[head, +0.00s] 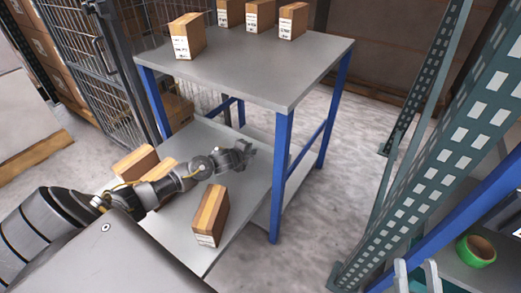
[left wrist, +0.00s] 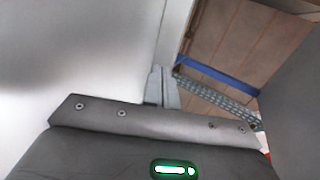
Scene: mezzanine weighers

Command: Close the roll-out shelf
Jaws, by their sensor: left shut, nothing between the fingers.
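The roll-out shelf (head: 180,235) is a grey board low on the blue-legged table (head: 250,72). It sticks out from under the tabletop toward me. Several brown boxes stand on it, including one near its front right (head: 211,215) and one at its left (head: 135,162). My left arm reaches across the shelf from the left. My left gripper (head: 245,150) is shut and empty, above the shelf near the right front leg. In the left wrist view its fingers (left wrist: 162,88) show beside a pale surface. I cannot tell whether it touches anything.
Several boxes (head: 187,36) stand on the tabletop. A wire-mesh cage (head: 85,60) is at the back left. A green perforated rack post (head: 440,150) rises at the right, with a green tape roll (head: 476,250) below. The floor between table and rack is clear.

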